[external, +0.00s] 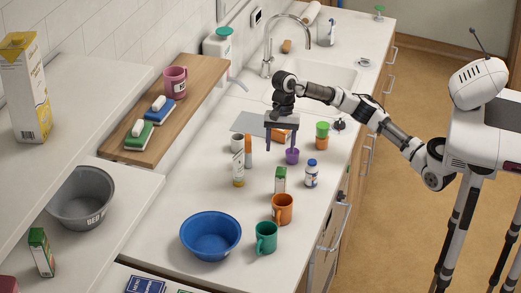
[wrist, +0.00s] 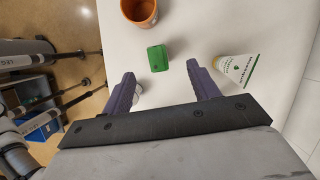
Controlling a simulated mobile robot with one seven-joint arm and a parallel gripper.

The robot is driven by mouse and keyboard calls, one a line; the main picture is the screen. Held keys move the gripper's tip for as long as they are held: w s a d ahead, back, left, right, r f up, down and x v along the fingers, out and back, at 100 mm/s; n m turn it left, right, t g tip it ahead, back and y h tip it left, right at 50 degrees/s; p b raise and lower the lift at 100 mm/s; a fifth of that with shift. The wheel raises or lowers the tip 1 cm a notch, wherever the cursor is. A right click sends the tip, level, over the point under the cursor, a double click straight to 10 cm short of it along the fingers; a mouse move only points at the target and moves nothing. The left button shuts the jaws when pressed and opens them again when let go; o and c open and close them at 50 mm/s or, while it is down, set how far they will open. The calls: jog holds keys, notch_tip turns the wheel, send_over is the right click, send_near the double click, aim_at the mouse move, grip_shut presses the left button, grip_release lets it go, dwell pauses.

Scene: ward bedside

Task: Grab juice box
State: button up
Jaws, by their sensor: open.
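A small juice box (external: 280,180), white and green with a green top, stands upright on the counter. In the wrist view its green top (wrist: 157,58) shows beyond my fingertips, roughly centred between them. My gripper (external: 281,141) points down above the counter, behind the juice box in the external view. It also shows in the wrist view (wrist: 160,82), its two purple fingers spread apart with no box between them. A second green-and-white carton (external: 41,252) stands on the lower left surface.
A white bottle with a blue cap (external: 311,174) stands close right of the box, and an orange mug (external: 283,209) in front. A white tapered container (external: 238,168) stands to its left. A purple cup (external: 292,155) is near my gripper. A blue bowl (external: 211,237) and green mug (external: 266,237) stand nearer.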

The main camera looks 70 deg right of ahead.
aim_at(281, 179)
jog(key=shift+h, duration=0.3)
jog(key=f, duration=0.7)
jog(key=shift+a, duration=0.2)
jog(key=shift+s+p+x, duration=0.2)
jog(key=shift+p+x, duration=0.3)
jog(key=shift+x, duration=1.1)
jog(key=shift+s+p+x, duration=0.2)
jog(key=shift+p+x, duration=0.25)
jog(key=shift+x, duration=1.15)
jog(key=shift+r, duration=0.1)
jog(key=c, duration=1.2)
